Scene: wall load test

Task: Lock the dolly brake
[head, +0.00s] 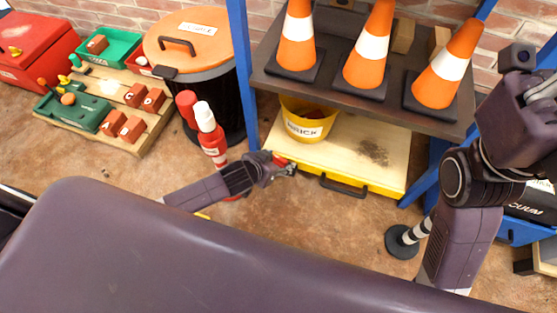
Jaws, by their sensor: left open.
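The dolly (340,150) is a low wooden platform with a yellow edge and a dark front handle, under the shelf. A small red part (281,161) shows at its front left corner; it looks like the brake lever, partly hidden by my gripper. My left gripper (291,170) is open right beside this red part; I cannot tell whether they touch. My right gripper (541,90) is raised at the right edge, away from the dolly, and its fingers are hard to make out.
A yellow brick bucket (307,123) sits on the dolly. Traffic cones (369,50) stand on the shelf (330,85) above, between blue posts. Red bottles (209,135) and an orange-lidded bin (205,85) stand left of the dolly. The floor before it is mostly clear.

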